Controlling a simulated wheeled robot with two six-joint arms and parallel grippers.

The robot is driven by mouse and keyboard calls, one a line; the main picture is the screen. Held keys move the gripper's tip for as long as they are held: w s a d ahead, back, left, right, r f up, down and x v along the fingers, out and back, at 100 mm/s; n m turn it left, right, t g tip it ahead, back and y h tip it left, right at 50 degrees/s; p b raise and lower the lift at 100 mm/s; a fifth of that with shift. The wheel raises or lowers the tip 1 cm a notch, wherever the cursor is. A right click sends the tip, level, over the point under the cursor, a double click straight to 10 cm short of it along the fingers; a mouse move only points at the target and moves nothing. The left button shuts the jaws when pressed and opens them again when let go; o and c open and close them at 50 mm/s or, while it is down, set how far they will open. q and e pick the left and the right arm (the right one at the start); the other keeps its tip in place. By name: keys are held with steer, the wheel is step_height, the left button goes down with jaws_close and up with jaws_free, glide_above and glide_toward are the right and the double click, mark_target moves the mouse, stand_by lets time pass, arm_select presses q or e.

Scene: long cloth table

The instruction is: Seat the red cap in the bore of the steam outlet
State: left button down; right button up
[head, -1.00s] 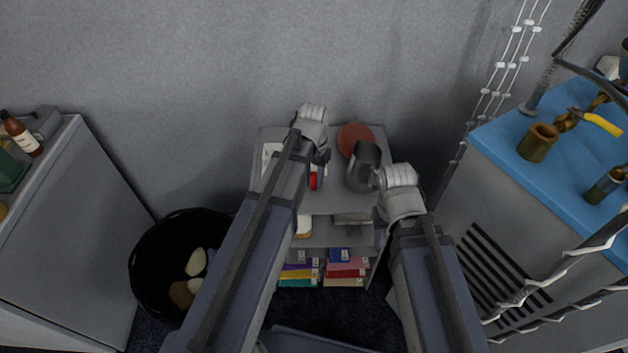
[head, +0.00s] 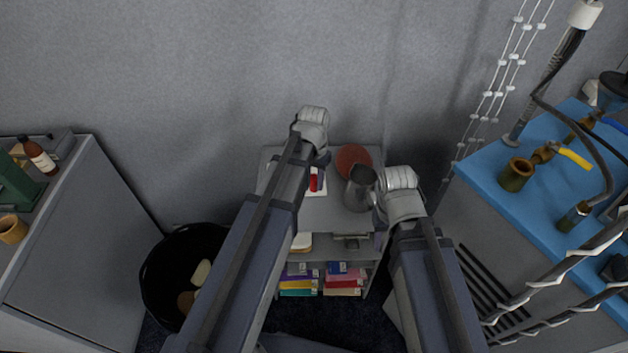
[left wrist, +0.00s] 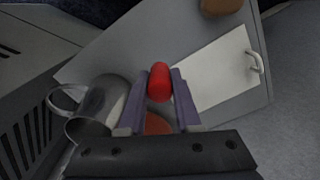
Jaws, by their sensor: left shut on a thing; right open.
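The red cap (left wrist: 159,82) is held between the purple-grey fingers of my left gripper (left wrist: 157,95). In the head view, the red cap (head: 314,180) shows beside my left gripper (head: 321,165), over the grey shelf unit (head: 318,212). My right gripper (head: 376,204) is open next to a metal jug (head: 358,190); its fingers are mostly hidden. On the blue bench top at right are brass, open-ended fittings: one upright cup shape (head: 516,174) and one on a hose (head: 573,217). I cannot tell for sure which is the steam outlet.
A black bin (head: 160,290) stands left of the shelf. A grey cabinet (head: 85,230) with a bottle (head: 38,156) is at far left. Cables hang before the blue bench (head: 490,178).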

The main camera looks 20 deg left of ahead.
mark_target(314, 177)
arm_select(q)
steer(key=shift+r+p, duration=1.35)
steer(key=shift+r, duration=0.4)
steer(key=shift+f, duration=0.1)
